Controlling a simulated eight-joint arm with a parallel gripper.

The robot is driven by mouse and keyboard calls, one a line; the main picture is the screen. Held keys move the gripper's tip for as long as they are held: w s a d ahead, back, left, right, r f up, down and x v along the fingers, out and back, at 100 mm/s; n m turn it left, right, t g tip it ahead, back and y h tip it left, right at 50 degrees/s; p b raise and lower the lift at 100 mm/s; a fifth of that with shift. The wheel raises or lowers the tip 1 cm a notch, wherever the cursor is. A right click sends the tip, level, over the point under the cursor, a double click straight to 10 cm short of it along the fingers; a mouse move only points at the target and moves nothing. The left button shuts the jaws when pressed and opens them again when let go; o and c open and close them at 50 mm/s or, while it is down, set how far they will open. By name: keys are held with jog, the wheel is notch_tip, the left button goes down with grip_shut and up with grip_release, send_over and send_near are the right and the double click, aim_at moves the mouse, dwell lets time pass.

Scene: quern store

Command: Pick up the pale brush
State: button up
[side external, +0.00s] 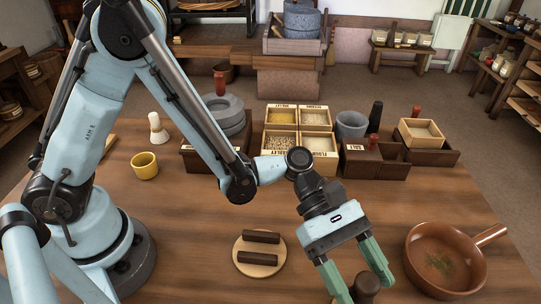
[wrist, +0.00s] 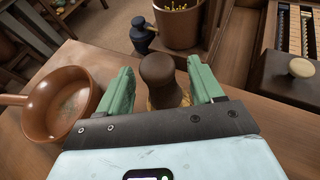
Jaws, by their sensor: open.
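A pale, cream-white object that looks like the pale brush (side external: 157,129) stands upright on the table at the left in the side view, behind a yellow cup. It is not in the wrist view. My gripper (side external: 362,284) is far from it, at the front right of the table, pointing down. The fingers are open on either side of a dark brown knobbed object (side external: 367,287) with a straw-coloured base. In the wrist view, this brown knob (wrist: 157,70) shows between the green fingers (wrist: 161,80). I cannot tell whether they touch it.
A brown pan (side external: 425,275) stands right of my gripper. A round board (side external: 258,269) with two dark bars lies to its left. The yellow cup (side external: 144,167) is near the pale brush. Grain boxes (side external: 281,140) and dark crates (side external: 373,160) line the back. The middle table is clear.

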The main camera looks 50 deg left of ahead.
aim_at(371, 300)
jog(key=x, duration=0.3)
jog(key=shift+f, duration=0.1)
jog(key=c, duration=1.1)
